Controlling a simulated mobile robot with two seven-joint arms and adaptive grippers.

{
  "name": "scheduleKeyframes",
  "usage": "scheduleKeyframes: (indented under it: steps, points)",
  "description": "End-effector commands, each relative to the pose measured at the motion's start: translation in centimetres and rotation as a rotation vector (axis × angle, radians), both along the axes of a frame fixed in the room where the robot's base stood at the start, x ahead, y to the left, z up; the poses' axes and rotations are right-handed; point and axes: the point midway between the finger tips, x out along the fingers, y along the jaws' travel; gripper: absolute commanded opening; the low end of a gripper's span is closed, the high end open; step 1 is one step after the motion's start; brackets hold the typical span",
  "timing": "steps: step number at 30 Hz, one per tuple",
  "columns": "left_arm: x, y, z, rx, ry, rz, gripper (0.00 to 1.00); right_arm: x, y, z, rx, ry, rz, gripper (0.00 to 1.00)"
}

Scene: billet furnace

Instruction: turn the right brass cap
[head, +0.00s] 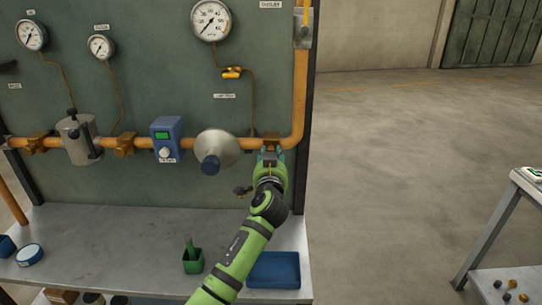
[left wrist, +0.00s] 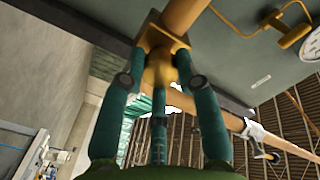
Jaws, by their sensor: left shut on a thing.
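The right brass cap (left wrist: 160,70) hangs under a square brass fitting (left wrist: 158,36) on the orange pipe. In the head view the brass fitting (head: 271,139) sits at the right of the pipe run, just before the pipe bends upward, and the cap is hidden by my gripper. My left gripper (head: 268,158) has come up from below and is shut on the cap. In the left wrist view its teal fingers (left wrist: 160,88) stand around the cap, on both sides and in front. My right gripper is not in view.
A grey cone-shaped part (head: 226,147) with a blue knob and a blue meter box (head: 167,139) sit left on the pipe. Below, a metal shelf (head: 120,235) carries a green cup (head: 193,262) and a blue tray (head: 274,270). A cart (head: 488,225) stands right; floor between is clear.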

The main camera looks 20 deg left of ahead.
Motion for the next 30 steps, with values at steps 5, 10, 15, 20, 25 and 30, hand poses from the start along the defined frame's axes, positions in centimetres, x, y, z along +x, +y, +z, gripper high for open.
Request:
scheduleKeyframes:
  steps: [5, 10, 15, 20, 25, 30]
  points:
    - [0.0, 0.0, 0.6, 0.166, 0.039, -0.002, 0.00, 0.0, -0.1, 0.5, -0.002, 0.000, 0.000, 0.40]
    - [0.1, 0.0, 0.6, 0.323, 0.082, -0.001, 0.00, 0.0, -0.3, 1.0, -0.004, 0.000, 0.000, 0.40]
    - [0.1, 0.0, 0.6, 0.477, 0.128, -0.001, 0.00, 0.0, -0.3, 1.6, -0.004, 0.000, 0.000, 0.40]
    - [0.1, -0.1, 0.7, 0.625, 0.169, -0.001, 0.00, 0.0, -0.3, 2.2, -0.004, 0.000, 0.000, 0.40]
    - [0.1, -0.1, 0.7, 0.778, 0.213, -0.001, 0.00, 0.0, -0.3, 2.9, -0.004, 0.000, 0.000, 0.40]
    - [0.1, -0.1, 0.7, 0.922, 0.254, 0.000, 0.00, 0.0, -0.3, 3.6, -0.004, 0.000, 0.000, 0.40]
